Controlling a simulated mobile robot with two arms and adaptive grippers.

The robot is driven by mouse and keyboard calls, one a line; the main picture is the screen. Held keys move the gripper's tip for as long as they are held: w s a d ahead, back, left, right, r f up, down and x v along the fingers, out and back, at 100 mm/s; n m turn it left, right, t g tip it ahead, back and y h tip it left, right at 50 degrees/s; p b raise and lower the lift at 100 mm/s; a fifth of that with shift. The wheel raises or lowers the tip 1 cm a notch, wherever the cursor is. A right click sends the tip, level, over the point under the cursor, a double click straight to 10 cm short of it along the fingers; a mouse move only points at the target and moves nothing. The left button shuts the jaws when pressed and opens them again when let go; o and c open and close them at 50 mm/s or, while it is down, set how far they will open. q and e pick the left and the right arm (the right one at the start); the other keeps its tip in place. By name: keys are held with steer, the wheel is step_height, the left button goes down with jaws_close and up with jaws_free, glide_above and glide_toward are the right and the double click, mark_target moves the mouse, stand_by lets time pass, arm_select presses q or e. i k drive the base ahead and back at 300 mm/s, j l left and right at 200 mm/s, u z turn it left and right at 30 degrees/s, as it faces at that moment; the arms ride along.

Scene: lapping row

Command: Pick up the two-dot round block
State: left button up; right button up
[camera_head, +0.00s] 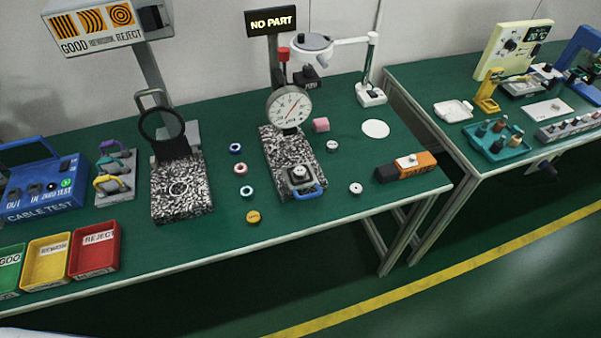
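Several small round blocks lie on the green bench top in the head view, around the granite gauge stand. To its left are a dark blue block (235,148), a red-and-white block (240,169), a blue-and-white block (246,192) and a yellow-orange block (253,217). To its right are a grey block (332,146) and a grey-white block (355,188). The blocks are too small here for me to tell which carries two dots. Neither of my grippers is in view.
The dial gauge (289,107) stands on a speckled granite base, with a "NO PART" sign (271,22) above. Another granite plate (181,187) is further left. Red (95,250) and yellow (46,262) bins sit front left. An orange-black tool (406,167) lies right.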

mark_target(299, 172)
steer(key=j+z, duration=0.45)
steer(key=z, duration=0.25)
steer(key=k+j+z, duration=0.1)
steer(key=z, duration=0.25)
steer(key=k+j, duration=0.05)
steer(key=j, duration=0.05)
